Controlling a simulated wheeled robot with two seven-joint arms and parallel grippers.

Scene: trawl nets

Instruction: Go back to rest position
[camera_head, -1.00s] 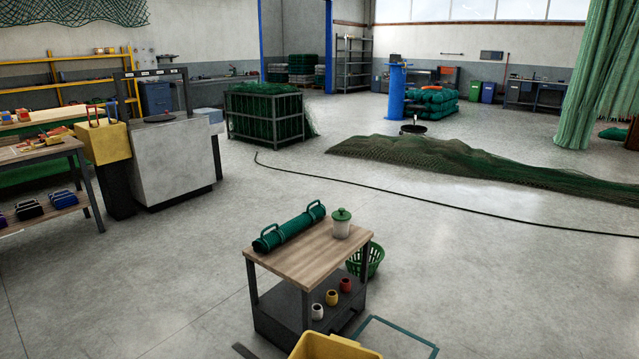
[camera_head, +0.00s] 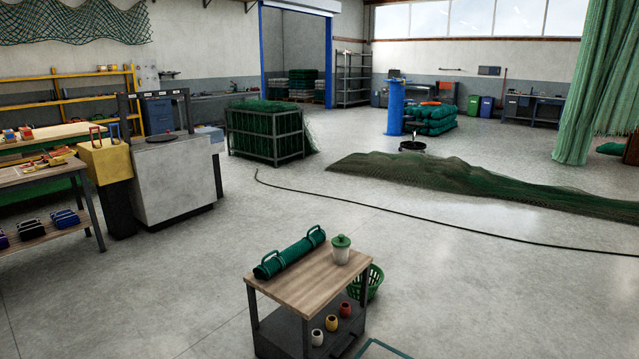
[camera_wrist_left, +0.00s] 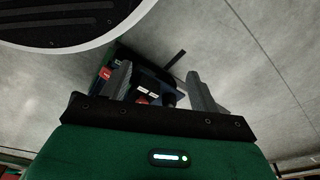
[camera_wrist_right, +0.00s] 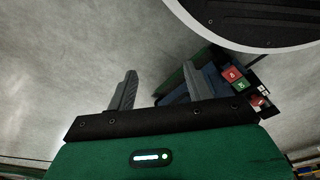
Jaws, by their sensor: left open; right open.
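In the left wrist view my left gripper (camera_wrist_left: 160,92) has its two grey fingers apart, with nothing between them that I can see it holding. In the right wrist view my right gripper (camera_wrist_right: 160,90) also has its fingers apart and is empty. Neither gripper shows in the head view. Grey floor lies beyond both grippers, with dark and green parts partly behind the fingers. The task names no object.
A small wooden-topped cart (camera_head: 310,278) stands ahead, bearing a green roll (camera_head: 290,252) and a lidded jar (camera_head: 340,250). A green basket (camera_head: 374,282) is beside it. A net (camera_head: 460,180) and a hose (camera_head: 400,212) lie beyond. Floor at the left front is clear.

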